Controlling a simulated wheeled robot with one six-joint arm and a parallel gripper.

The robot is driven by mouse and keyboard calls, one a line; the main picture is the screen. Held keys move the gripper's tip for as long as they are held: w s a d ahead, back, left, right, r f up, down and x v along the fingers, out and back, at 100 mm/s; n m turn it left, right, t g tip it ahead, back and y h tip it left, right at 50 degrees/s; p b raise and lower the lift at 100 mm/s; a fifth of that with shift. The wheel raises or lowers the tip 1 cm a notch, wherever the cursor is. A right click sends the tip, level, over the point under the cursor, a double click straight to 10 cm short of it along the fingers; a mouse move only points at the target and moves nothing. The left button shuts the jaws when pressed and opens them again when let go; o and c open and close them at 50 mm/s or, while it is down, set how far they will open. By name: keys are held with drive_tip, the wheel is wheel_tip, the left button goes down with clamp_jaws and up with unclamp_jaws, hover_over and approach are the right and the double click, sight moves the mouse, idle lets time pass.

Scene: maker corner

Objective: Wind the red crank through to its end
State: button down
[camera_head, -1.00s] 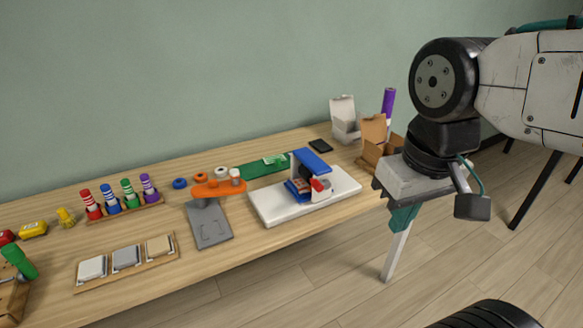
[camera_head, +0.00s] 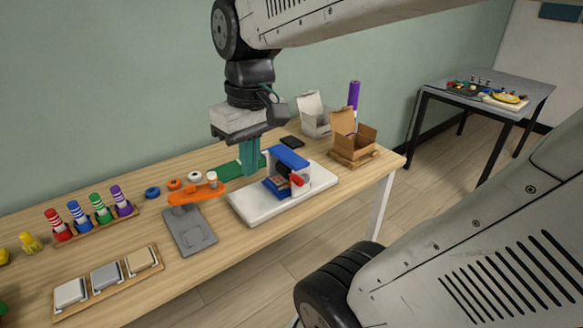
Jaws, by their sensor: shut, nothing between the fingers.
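The red crank (camera_head: 297,180) is a small red handle on the right face of a blue-topped device (camera_head: 289,157). The device stands on a white base plate (camera_head: 245,208) on the wooden table. My gripper (camera_head: 250,172) points down with its teal fingers shut and empty. In the picture it is just left of the blue device and higher than the crank, apart from the crank. Its exact height and depth over the table are hard to tell. The crank's far side is hidden by the device.
An orange-topped grey stand (camera_head: 190,230) is left of the white base. An open cardboard box (camera_head: 352,140), a white box (camera_head: 314,115) and a purple cylinder (camera_head: 353,94) stand at the right rear. Bare table shows at the front edge.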

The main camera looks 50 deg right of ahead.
drive_tip(key=w+d+m+y, duration=0.1)
drive_tip(key=w+d, duration=0.2)
drive_tip(key=d, duration=0.4)
drive_tip(key=w+d, duration=0.3)
drive_tip(key=d, duration=0.4)
drive_tip(key=m+y, duration=0.1)
drive_tip(key=y, duration=0.1)
approach(298, 177)
drive_tip(key=x, duration=0.6)
drive_tip(key=shift+s+f, duration=0.1)
drive_tip(key=shift+f, duration=0.35)
drive_tip(key=shift+a+f, duration=0.35)
drive_tip(key=shift+f, duration=0.2)
